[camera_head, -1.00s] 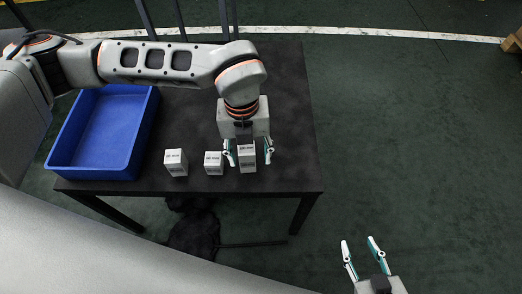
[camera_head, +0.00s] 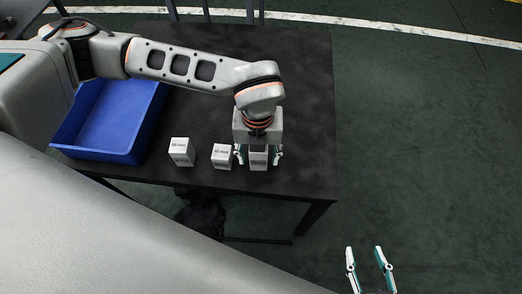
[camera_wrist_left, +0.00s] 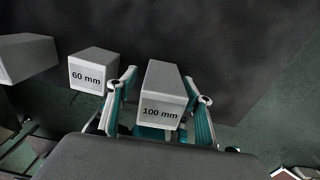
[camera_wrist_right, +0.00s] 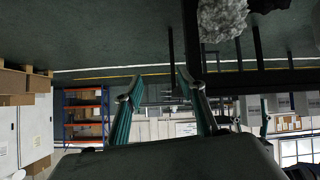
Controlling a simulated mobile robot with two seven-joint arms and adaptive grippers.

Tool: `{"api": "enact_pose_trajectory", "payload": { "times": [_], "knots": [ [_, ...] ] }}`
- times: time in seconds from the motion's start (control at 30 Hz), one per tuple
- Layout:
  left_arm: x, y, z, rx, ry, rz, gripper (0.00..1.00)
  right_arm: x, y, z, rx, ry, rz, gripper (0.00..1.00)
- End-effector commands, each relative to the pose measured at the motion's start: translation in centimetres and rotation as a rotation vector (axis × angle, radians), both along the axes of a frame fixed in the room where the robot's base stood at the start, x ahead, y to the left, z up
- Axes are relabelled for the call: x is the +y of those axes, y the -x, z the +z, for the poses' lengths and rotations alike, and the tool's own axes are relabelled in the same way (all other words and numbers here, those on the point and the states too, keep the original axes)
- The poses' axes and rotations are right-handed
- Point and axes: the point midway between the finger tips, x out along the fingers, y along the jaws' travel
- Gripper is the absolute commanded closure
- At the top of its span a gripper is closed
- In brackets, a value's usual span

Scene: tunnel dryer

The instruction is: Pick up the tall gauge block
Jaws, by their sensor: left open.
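The block labelled 100 mm (camera_head: 258,161) stands upright near the table's front edge, the rightmost of three pale blocks. It also shows in the left wrist view (camera_wrist_left: 163,96). My left gripper (camera_head: 259,153) is open, with one finger on each side of this block; I cannot tell whether either finger touches it. The 60 mm block (camera_head: 221,156) stands just left of the gripper and also shows in the left wrist view (camera_wrist_left: 92,70). A third block (camera_head: 181,152) stands farther left. My right gripper (camera_head: 365,250) is open and empty over the floor, away from the table.
The dark table (camera_head: 305,110) has free room to the right of and behind the blocks. A blue bin (camera_head: 128,158) stands at its left side. My left arm reaches across above the bin and table. Green floor lies open to the right.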

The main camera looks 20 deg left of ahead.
Motion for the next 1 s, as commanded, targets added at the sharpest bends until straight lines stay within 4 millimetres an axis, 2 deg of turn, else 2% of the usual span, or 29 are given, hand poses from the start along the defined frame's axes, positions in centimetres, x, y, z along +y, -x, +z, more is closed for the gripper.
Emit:
{"api": "enact_pose_trajectory", "payload": {
  "times": [0.1, 0.2, 0.4, 0.77, 0.87, 1.0],
  "knots": [
    [0.0, -0.1, 0.0, -0.004, 0.0, 0.0, 0.49, 0.5, -1.0, 1.2, -0.031, -0.015, 0.002, 0.6],
    [0.0, -0.2, 0.1, -0.006, 0.001, 0.0, 0.49, 0.7, -1.2, 1.5, -0.037, -0.019, 0.002, 0.6],
    [0.0, -0.1, 0.1, -0.004, 0.0, 0.0, 1.0, 0.6, -0.9, 1.0, -0.026, -0.016, 0.002, 0.6],
    [0.0, -0.2, 0.7, -0.008, 0.001, 0.0, 1.0, 0.2, -0.7, 0.8, -0.019, -0.006, -0.001, 0.6],
    [0.0, -0.4, 2.0, -0.013, 0.001, 0.001, 1.0, 0.0, -1.0, 1.2, -0.026, 0.002, -0.003, 0.6],
    [0.0, -0.5, 5.0, -0.021, 0.002, 0.0, 1.0, -0.9, -1.0, 1.4, -0.026, 0.026, -0.006, 0.6]
  ]
}}
